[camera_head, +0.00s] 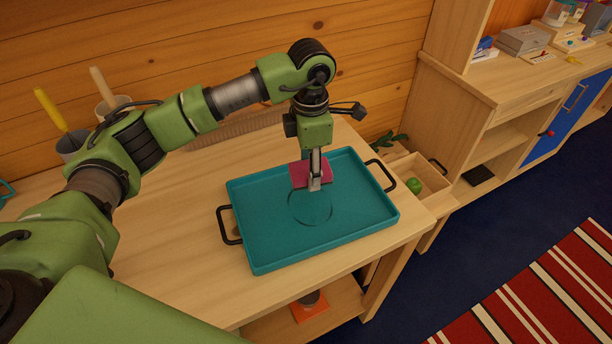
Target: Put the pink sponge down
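The pink sponge (299,174) is a flat, dark pink block in the head view, over the far part of the teal tray (260,252). My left gripper (315,183) points down at the sponge, with its fingers around the sponge's right part. The gripper looks shut on it. I cannot tell whether the sponge touches the tray floor or hangs just above it. The tray has black handles at both ends and a round outline in its floor. My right gripper is not in view.
The tray stands on a wooden table (170,265) against a log wall. Containers with a yellow-handled tool (50,108) and a pale-handled tool (102,85) stand at the back left. An open drawer (432,196) with a green ball (414,186) lies to the right.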

